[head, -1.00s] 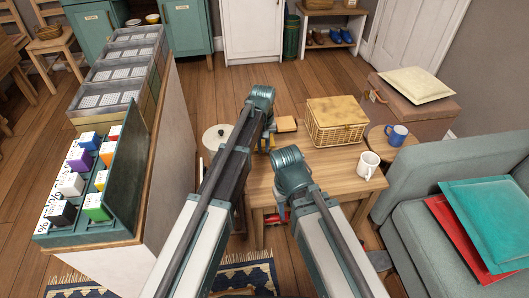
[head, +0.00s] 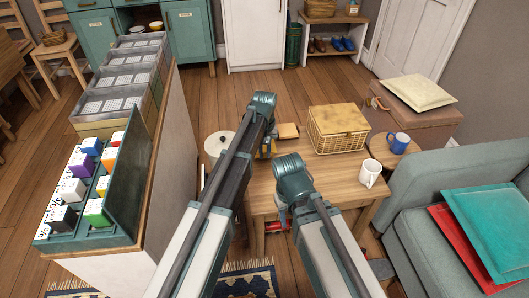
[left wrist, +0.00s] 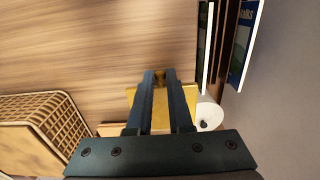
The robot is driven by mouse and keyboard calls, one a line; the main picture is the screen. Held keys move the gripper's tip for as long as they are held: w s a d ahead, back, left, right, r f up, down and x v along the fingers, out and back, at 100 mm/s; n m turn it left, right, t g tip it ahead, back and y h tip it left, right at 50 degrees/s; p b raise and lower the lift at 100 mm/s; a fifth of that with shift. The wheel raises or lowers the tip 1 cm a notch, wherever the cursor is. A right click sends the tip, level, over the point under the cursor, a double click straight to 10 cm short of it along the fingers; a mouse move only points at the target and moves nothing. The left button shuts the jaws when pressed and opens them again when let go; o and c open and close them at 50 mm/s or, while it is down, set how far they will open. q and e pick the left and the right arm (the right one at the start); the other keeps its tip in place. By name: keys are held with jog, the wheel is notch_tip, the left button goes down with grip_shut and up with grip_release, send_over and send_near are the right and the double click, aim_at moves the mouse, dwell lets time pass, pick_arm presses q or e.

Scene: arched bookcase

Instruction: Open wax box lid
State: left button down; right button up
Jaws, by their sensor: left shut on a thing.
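The wax box appears as a small yellow box (left wrist: 133,95) in the left wrist view, lying under and between my fingers. In the head view only a yellow bit shows beside the gripper, near the table's left edge. My left gripper (left wrist: 160,78) is shut on a small brown part at the box's far end, which looks like its lid. The fingers hide much of the box, and I cannot tell whether the lid is raised. My right arm hangs over the table's front; its gripper (head: 284,214) is mostly hidden behind the wrist.
A small wooden block (head: 287,131) lies beside the gripper. A wicker basket (head: 338,128), white mug (head: 369,172) and blue mug (head: 398,141) stand to the right. A shelf unit (head: 178,150) bounds the left.

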dwell(0.3)
pick_arm(q)
jog(key=c, duration=0.8)
grip_release()
jog(key=shift+c, duration=0.2)
jog(key=shift+r, duration=0.1)
notch_tip(320, 180, up, 14)
jog(key=p, duration=1.4)
